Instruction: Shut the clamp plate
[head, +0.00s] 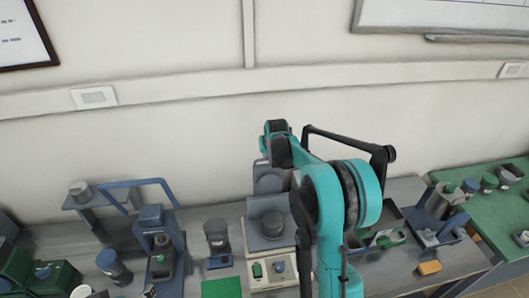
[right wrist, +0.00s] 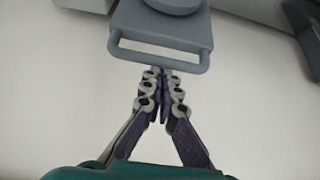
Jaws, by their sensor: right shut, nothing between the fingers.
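The clamp plate (head: 268,181) is a grey plate standing raised at the back of a pale machine (head: 258,283) with green and red buttons, in the middle of the bench. In the right wrist view the plate (right wrist: 160,25) has a loop handle (right wrist: 158,58) on its near edge. My right gripper (right wrist: 161,76) is shut and empty, with its tips right at the handle's bar; I cannot tell whether they touch. In the head view my right arm covers part of the machine, and its fingers cannot be made out. My left gripper is out of view.
A blue press (head: 158,240) and a dark cylinder on a stand (head: 217,240) are left of the machine. A green pad (head: 221,288) lies in front. A dark tray (head: 385,232) and an orange block (head: 429,267) are at right. Bare bench shows around the block.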

